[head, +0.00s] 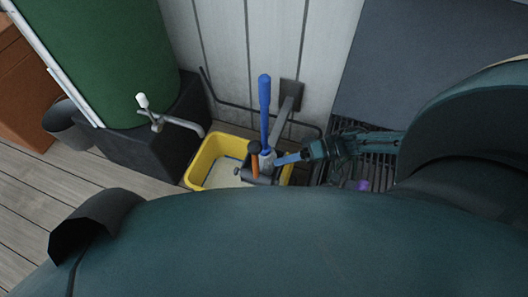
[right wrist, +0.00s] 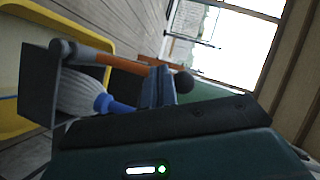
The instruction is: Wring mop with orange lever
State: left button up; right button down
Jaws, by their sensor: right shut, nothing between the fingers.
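A yellow mop bucket (head: 205,155) stands on the floor by the wall, and its rim shows at the left in the right wrist view (right wrist: 95,28). The mop's blue handle (head: 264,105) rises upright from it. Its grey strands (right wrist: 82,93) sit in the dark wringer (right wrist: 38,85). The orange lever (head: 255,166) with a dark knob stands up at the wringer and shows in the right wrist view (right wrist: 97,60). My right gripper (head: 278,162), blue-tipped, is shut and empty right beside the lever; in the right wrist view its fingers (right wrist: 158,86) overlap the lever near its knob. I cannot tell whether they touch. My left gripper is out of view.
A green barrel (head: 105,60) with a tap (head: 175,121) stands on a black base (head: 135,155) at the left. A dark pail (head: 70,125) is beside it. A floor grate (head: 375,172) with a small purple thing (head: 363,185) lies to the right of the bucket.

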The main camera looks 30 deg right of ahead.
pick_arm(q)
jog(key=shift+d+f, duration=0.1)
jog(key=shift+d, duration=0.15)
pick_arm(e)
jog(key=s+d, duration=0.2)
jog(key=d, duration=0.4)
jog(key=shift+d+r, duration=0.15)
jog(key=shift+d, duration=0.2)
